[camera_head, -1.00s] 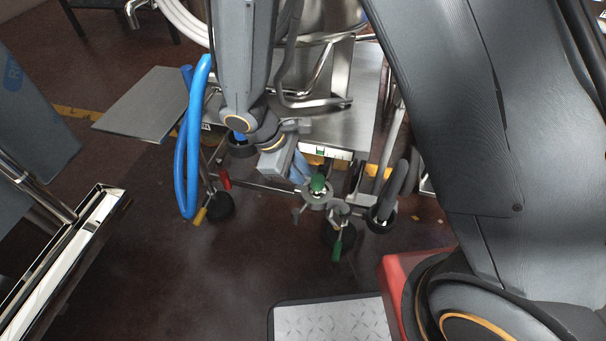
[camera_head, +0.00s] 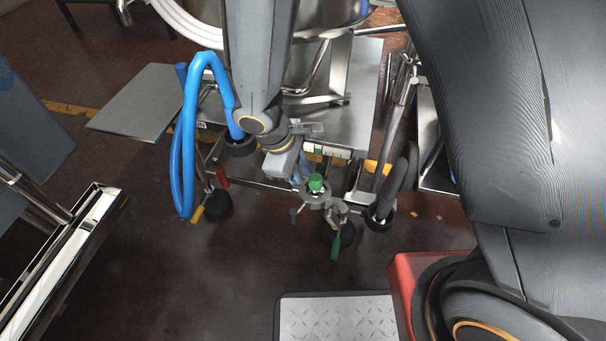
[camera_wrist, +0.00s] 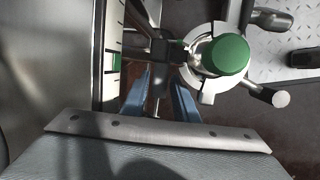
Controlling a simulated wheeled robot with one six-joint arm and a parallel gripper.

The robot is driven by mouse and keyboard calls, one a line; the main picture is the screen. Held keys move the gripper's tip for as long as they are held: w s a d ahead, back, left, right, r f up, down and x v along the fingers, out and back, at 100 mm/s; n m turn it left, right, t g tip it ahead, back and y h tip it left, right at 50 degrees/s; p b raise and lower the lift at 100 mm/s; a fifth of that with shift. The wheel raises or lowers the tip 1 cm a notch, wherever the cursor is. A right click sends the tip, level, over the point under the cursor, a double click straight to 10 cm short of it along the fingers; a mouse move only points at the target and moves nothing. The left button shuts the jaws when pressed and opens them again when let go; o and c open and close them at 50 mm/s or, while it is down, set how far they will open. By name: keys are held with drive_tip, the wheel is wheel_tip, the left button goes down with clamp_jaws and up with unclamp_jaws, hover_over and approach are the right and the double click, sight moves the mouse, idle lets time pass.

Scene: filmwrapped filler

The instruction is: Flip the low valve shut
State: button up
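A green-capped valve knob (camera_head: 316,183) sits on a metal clamp fitting at the low front of the steel frame. It also shows from close above in the wrist view (camera_wrist: 226,55). Below it in the head view a green lever handle (camera_head: 335,249) hangs down. A red handle (camera_head: 222,176) and a yellow handle (camera_head: 198,215) are further left. I cannot tell which one is the low valve. My gripper (camera_head: 303,181) is just beside the green knob. In the wrist view its blue fingers (camera_wrist: 163,92) are apart, with a metal stem seen between them.
A steel cart deck (camera_head: 350,100) is behind my gripper. A blue hose (camera_head: 187,130) loops at left and a black hose (camera_head: 398,185) bends at right. Dark floor (camera_head: 160,280) is open in front, with a tread plate (camera_head: 335,318) at bottom.

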drive_tip(key=p+v, duration=0.3)
drive_tip(key=v, duration=0.4)
drive_tip(key=shift+a+r, duration=0.2)
drive_tip(key=shift+r, duration=0.15)
